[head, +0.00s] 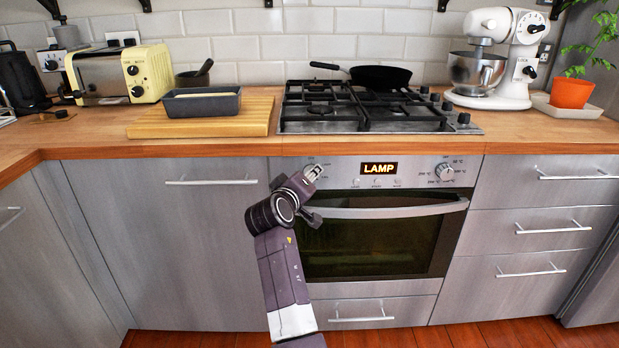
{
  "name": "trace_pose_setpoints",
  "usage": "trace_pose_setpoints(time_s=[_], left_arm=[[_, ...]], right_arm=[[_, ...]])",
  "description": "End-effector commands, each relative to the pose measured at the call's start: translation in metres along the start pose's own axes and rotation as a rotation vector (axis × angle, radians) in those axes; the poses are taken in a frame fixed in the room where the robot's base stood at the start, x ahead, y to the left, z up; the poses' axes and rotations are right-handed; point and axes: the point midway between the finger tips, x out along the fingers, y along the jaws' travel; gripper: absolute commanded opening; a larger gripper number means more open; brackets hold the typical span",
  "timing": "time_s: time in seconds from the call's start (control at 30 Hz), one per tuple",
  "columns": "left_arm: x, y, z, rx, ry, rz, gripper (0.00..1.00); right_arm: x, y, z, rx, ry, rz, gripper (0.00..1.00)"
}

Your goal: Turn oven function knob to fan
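The oven (375,235) is under the hob, and its lit display (380,169) reads "LAMP". A round knob (444,171) with temperature marks around it is at the right of the panel. The function knob at the panel's left end is mostly hidden behind my gripper, with only some dial marks showing around it. My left gripper (313,172) is at that spot, its arm rising from the bottom just left of centre. I cannot tell whether its fingers are shut on the knob. My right gripper is out of view.
The oven door handle (385,212) runs just below the panel, close to my wrist. The worktop edge is above. A pan (380,77) sits on the hob (345,118). A grey tin (202,104) stands on a wooden board (160,125). The floor front right is clear.

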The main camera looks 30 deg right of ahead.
Motion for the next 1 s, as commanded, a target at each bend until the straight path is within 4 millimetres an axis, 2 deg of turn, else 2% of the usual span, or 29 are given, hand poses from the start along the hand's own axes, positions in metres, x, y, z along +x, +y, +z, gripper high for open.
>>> trace_pose_setpoints(time_s=[0.07, 0.1, 0.27, 0.73, 0.87, 1.0], left_arm=[[0.000, 0.000, 0.000, 0.000, 0.000, 0.000, 0.40], [0.000, 0.000, 0.000, 0.000, 0.000, 0.000, 0.40], [0.000, 0.000, 0.000, 0.000, 0.000, 0.000, 0.40], [0.002, 0.000, 0.001, 0.000, 0.001, 0.001, 0.40], [0.012, 0.001, 0.004, 0.000, 0.000, 0.000, 0.40], [0.029, 0.001, 0.009, 0.000, 0.000, 0.000, 0.40]], right_arm=[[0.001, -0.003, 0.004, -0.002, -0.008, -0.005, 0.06], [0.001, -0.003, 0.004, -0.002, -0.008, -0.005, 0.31], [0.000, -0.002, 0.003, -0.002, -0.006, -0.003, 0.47], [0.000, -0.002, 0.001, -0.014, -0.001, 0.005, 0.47], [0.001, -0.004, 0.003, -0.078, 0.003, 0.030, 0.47], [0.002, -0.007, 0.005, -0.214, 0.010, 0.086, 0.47]])
